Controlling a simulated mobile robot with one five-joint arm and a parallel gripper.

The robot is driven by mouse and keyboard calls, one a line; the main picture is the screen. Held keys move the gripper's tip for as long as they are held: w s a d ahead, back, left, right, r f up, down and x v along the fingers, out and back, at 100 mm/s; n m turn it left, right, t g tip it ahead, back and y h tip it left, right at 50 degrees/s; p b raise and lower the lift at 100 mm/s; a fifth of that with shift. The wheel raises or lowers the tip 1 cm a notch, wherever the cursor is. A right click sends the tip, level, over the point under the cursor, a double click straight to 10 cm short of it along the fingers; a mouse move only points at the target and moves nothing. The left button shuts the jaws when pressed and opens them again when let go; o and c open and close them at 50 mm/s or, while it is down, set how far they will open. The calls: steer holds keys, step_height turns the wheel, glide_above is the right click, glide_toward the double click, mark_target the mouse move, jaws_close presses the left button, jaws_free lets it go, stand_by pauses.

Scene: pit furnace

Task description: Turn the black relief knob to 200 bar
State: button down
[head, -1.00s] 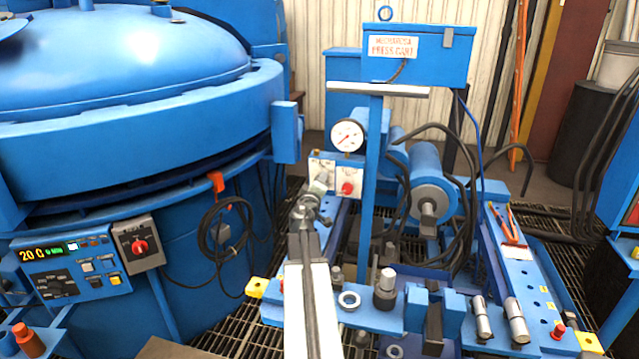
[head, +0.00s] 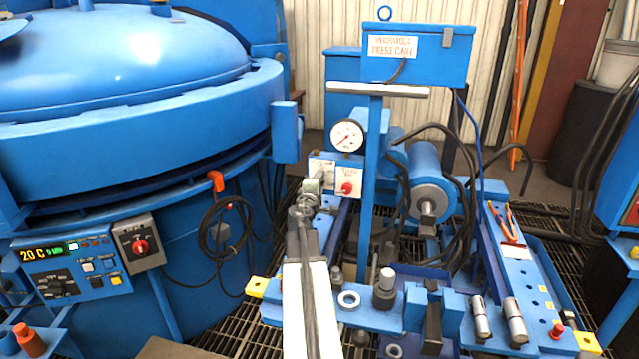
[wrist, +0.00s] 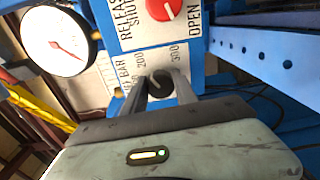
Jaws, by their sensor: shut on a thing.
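The black relief knob (wrist: 161,84) sits between the two fingers of my gripper (wrist: 160,88) in the wrist view, which is shut on it. A light pointer mark shows on the knob's face. The scale plate (wrist: 148,62) around it carries "BAR", "200" and "300"; the exact reading is hard to tell. In the head view my gripper (head: 311,188) is at the panel's left half and hides the knob.
A red release knob (head: 347,188) marked "SHUT" and "OPEN" sits close beside the relief knob. A white pressure gauge (head: 346,135) with a red needle is above. A blue post (head: 372,180) stands right of the panel.

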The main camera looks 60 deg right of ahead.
stand_by(0.3)
steer(key=c, duration=1)
jaws_free()
steer(key=v, duration=0.7)
steer(key=shift+a, duration=0.35)
steer(key=shift+s, duration=0.15)
